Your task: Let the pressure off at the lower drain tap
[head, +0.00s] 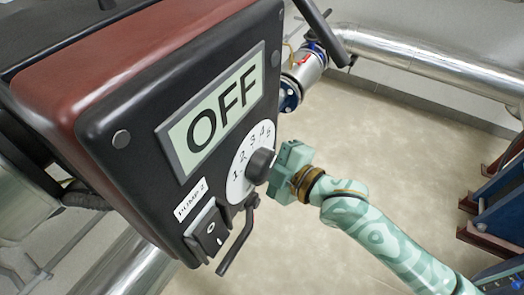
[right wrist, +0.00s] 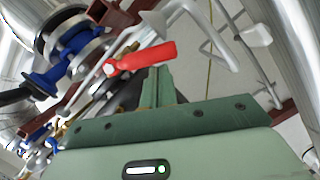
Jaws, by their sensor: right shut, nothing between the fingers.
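A red lever handle (right wrist: 142,57), apparently on a small tap, shows in the right wrist view just beyond my fingers. I cannot tell if it is the lower drain tap, and I do not make it out in the head view. My right gripper (right wrist: 160,84) is shut and empty, its fingers pointing toward the red lever; I cannot tell whether they touch it. In the head view my right gripper (head: 291,170) appears beside the box's dial, its fingertips not clear. My left gripper is not in view.
A dark control box (head: 150,120) with an OFF display, a dial (head: 248,165) and a PUMP 2 switch (head: 208,232) fills the left of the head view. Silver pipes (head: 400,52) run behind. Blue flanged fittings (right wrist: 75,45) and white brackets crowd the wrist view. Open floor (head: 390,140) lies right of the box.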

